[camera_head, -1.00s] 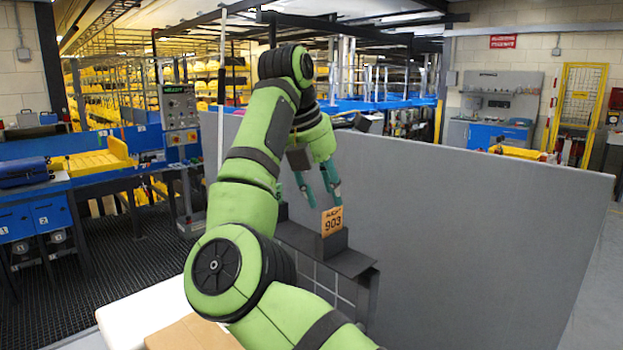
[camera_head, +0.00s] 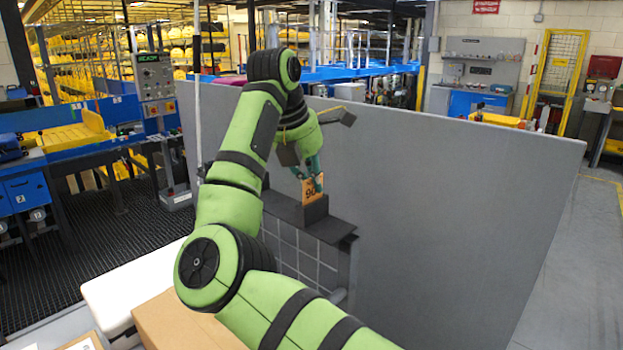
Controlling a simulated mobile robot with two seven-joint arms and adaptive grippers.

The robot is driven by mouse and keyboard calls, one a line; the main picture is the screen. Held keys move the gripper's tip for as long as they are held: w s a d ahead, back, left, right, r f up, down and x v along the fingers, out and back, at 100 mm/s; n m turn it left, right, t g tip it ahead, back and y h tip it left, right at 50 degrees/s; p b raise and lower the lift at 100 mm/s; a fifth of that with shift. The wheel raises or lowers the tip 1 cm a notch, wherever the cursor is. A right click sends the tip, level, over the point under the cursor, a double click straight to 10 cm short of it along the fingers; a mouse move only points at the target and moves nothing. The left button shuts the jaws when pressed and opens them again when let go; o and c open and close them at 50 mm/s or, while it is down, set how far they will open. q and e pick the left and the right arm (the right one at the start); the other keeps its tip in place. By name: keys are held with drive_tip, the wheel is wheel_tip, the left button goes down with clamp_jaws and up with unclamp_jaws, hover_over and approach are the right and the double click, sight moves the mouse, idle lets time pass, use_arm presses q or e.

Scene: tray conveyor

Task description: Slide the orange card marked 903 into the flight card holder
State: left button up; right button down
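The orange card (camera_head: 310,191) stands upright with its lower edge in a dark block (camera_head: 312,212) on top of a dark stand. Its "90" is readable, and the right part of its face is covered by a finger. My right gripper (camera_head: 309,178) is at the card's upper part, with one teal finger in front of its right side and the other near its upper left. I cannot tell whether the fingers are pressed on it. My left gripper is out of view. I cannot tell whether the dark block is the flight card holder.
A tall grey partition (camera_head: 440,215) stands behind the dark stand (camera_head: 325,228). A cardboard box (camera_head: 180,322) is at the bottom. A blue workstation with a yellow tray (camera_head: 75,135) is at the left. Open floor lies at the far right.

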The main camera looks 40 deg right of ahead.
drive_tip(key=shift+r, duration=0.2)
drive_tip(key=shift+r+p, duration=2.2)
drive_tip(key=shift+r, duration=0.25)
wheel_tip(320, 180, up, 4)
drive_tip(key=p, duration=0.3)
